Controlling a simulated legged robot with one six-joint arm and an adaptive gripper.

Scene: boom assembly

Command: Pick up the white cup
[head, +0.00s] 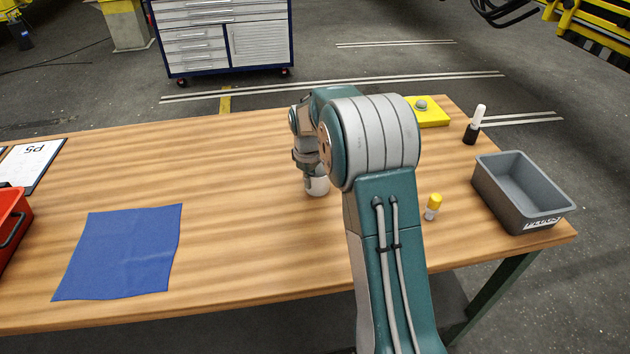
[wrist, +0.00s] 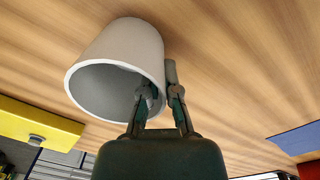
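The white cup (wrist: 125,50) fills the upper left of the wrist view, with its open mouth facing the gripper. In the head view the cup (head: 317,186) is on the wooden table, partly hidden behind my arm. My gripper (wrist: 160,88) straddles the cup's wall, with one finger inside the mouth and the other along the outside. The fingers are close together with the wall between them. In the head view my gripper (head: 309,176) points down at the cup, and its fingertips are hard to make out. I see no clear gap between cup and table.
A yellow block with a grey button (head: 430,113), a black-and-white bottle (head: 474,125), a yellow-capped bottle (head: 432,207) and a grey bin (head: 520,190) stand right. A blue cloth (head: 122,252) and red crate (head: 10,225) are left. The wooden table (head: 225,180) is clear between cloth and cup.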

